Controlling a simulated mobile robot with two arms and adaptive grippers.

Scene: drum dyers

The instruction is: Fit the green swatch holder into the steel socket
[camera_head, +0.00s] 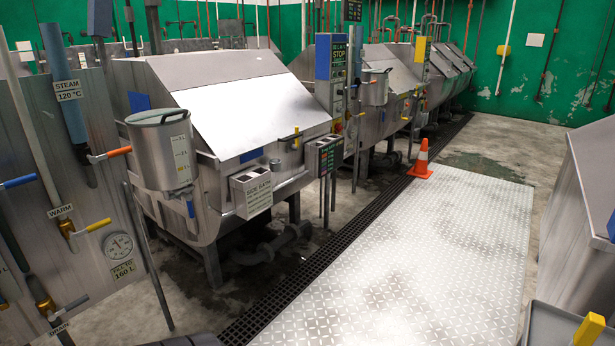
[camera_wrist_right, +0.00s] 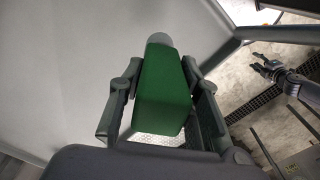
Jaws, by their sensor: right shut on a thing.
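My right gripper (camera_wrist_right: 160,95) is shut on the green swatch holder (camera_wrist_right: 163,92), a tapered green block with a rounded grey end, in the right wrist view. The fingers press on its two sides. A small steel box (camera_head: 251,194) with square openings and a white label sits low on the front of the nearest dyeing machine in the head view; it looks like the steel socket, but I cannot be sure. My left gripper (camera_wrist_right: 262,65) shows at the right of the right wrist view, empty, with its fingers apart. Neither gripper shows in the head view.
A steel pot (camera_head: 162,150) hangs at the nearest machine (camera_head: 215,95). A control box (camera_head: 325,155) is right of the steel box. An orange cone (camera_head: 421,160) stands by the floor grating (camera_head: 300,280). A grey tray (camera_head: 548,322) is at lower right. The metal floor plate (camera_head: 400,265) is clear.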

